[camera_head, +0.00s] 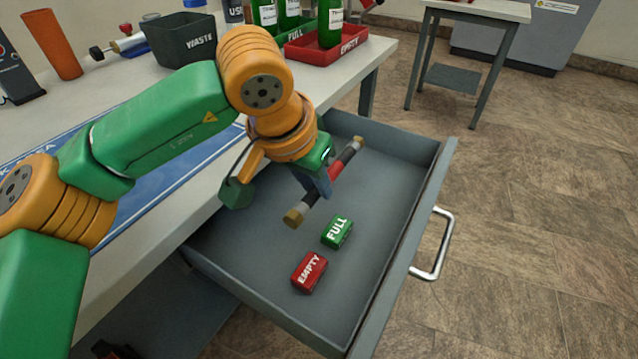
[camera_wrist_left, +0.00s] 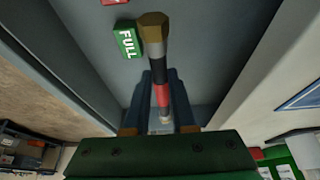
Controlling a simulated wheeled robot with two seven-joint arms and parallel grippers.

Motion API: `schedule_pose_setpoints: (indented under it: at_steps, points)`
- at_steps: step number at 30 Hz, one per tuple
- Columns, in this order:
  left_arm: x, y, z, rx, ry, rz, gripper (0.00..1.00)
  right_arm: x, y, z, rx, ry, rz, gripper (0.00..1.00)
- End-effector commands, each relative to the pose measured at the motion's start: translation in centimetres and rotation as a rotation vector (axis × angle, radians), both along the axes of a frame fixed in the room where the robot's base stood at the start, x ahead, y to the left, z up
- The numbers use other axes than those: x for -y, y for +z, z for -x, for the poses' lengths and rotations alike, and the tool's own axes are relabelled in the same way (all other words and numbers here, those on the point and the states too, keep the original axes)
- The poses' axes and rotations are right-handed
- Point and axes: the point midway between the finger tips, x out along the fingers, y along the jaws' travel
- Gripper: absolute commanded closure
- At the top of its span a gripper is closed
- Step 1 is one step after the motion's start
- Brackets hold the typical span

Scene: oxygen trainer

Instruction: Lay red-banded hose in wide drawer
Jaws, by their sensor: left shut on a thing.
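The red-banded hose (camera_head: 336,169) is a short dark rod with a red band and brass ends. My left gripper (camera_head: 318,188) is shut on the hose and holds it over the open wide drawer (camera_head: 373,222). I cannot tell whether the hose touches the drawer floor. My right gripper is not in view.
In the drawer lie a green FULL block (camera_head: 337,232) and a red EMPTY block (camera_head: 309,271), near the hose's brass end. The bench (camera_head: 150,240) carries a dark WASTE bin (camera_head: 180,42) and a red EMPTY tray (camera_head: 325,52) with a bottle. The drawer's right part is clear.

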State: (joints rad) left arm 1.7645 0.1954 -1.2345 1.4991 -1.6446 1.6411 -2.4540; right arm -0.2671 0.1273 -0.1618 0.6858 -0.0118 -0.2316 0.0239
Motion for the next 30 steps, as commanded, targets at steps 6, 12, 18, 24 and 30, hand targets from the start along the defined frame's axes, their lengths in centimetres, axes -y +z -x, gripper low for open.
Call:
schedule_pose_setpoints:
  at_steps: [6,12,18,24,30]
  points:
    - [1.0,-2.6,-1.8,-0.001,0.001,0.000,1.00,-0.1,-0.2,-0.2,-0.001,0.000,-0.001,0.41]
    - [1.1,-6.0,-2.0,-0.001,0.000,0.001,1.00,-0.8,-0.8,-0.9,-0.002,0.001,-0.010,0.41]
    - [1.1,-5.8,-2.0,0.001,0.001,0.001,1.00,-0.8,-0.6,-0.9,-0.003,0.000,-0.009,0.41]
    - [1.1,-6.0,-2.0,0.001,0.001,0.001,0.64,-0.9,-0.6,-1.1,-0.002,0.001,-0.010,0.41]
    - [1.1,-6.0,-2.0,0.001,0.001,0.001,0.64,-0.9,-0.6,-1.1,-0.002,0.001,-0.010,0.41]
